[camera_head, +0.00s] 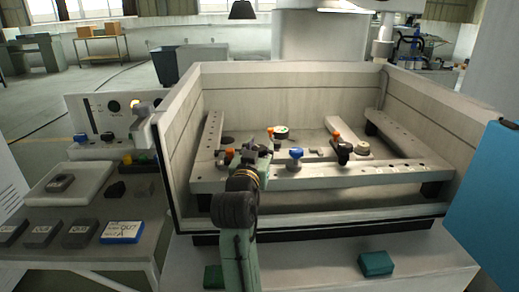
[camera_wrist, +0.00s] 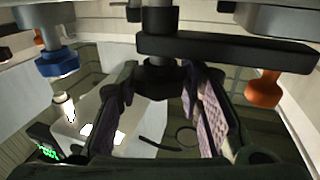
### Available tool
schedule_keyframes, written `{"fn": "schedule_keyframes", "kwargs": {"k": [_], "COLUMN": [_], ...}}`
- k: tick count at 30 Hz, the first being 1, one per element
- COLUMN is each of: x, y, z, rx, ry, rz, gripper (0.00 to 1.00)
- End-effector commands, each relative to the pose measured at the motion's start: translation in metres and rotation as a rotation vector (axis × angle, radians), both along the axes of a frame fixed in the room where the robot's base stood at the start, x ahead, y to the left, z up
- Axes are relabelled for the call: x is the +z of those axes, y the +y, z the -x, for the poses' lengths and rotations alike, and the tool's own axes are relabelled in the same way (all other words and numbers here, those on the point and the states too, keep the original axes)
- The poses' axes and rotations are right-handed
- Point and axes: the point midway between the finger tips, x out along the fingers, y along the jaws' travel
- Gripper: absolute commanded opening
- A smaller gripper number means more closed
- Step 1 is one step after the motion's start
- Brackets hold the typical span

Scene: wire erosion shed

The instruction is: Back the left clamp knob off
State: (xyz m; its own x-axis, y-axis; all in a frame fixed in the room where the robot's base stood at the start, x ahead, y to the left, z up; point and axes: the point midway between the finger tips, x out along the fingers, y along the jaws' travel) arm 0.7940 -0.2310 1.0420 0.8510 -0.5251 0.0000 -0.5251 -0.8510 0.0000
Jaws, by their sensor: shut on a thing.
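My gripper (camera_wrist: 160,95) has its two ridged fingers on either side of a dark clamp knob (camera_wrist: 160,78), closed on it. The knob sits under a black clamp bar (camera_wrist: 225,50) that reaches to the right in the wrist view. In the head view my gripper (camera_head: 254,154) is at the front left of the clamping frame (camera_head: 310,180), and it hides most of the left clamp and its knob. The right clamp (camera_head: 341,148) is a dark bar with an orange part on top. I cannot tell how far the held knob is turned.
An orange part (camera_wrist: 263,88) hangs close to the right finger, and a blue knob (camera_wrist: 57,63) is at left. Another view of a blue knob (camera_head: 295,153) shows right of my gripper. Tank walls (camera_head: 300,215) enclose the frame. A side table (camera_head: 80,250) holds blocks.

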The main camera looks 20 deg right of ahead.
Motion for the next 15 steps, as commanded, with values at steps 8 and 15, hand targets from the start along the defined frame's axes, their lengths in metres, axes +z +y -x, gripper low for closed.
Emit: {"fn": "schedule_keyframes", "kwargs": {"k": [8,15], "x": [0.0,0.0], "y": [0.0001,-0.0009], "z": [0.0001,0.0005], "rx": [0.0,0.022], "ry": [0.0,-0.001], "rz": [0.0,-0.001], "gripper": [0.06,0.05]}}
